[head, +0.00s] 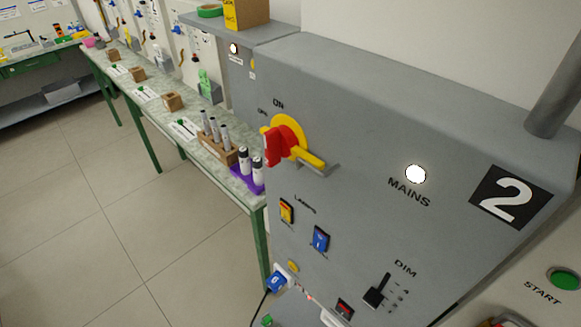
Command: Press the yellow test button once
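A small round yellow button (293,266) sits low on the front of the grey cabinet (365,215), below the lamp switches and just above a blue plug (277,281). I cannot read any label on it. Nothing visible touches it or covers it. Neither of my grippers shows in the head view.
The cabinet front also carries a red and yellow rotary switch (284,142), a yellow rocker (287,210), a blue rocker (320,238), a black dim slider (376,292) and a lit mains lamp (415,174). A green start button (564,277) is at right. A bench (178,110) runs left; the floor (90,220) is clear.

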